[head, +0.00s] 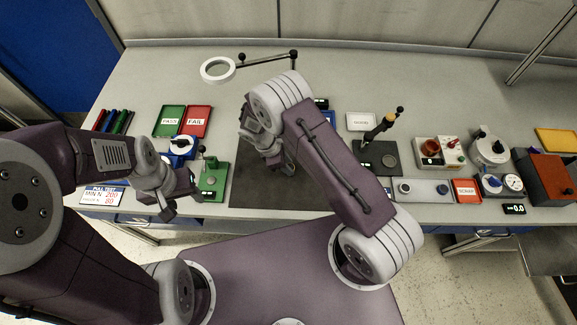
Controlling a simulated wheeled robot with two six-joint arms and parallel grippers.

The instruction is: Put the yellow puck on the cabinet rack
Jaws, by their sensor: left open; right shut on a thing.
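My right gripper (280,163) is over the dark mat in the middle of the bench. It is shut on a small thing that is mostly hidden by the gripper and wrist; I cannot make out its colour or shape. I cannot pick out the yellow puck for certain in the head view. I also cannot identify a cabinet rack in this view. My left gripper (180,205) is open and empty at the front edge of the bench, in front of the green fixture (210,180).
The dark mat (250,190) lies mid-bench. Green (168,112) and red (205,112) trays stand back left, with a ring lamp (217,69) behind. Right are a dark plate with a handled tool (380,128), a red tray (466,197), gauges and a yellow tray (556,138).

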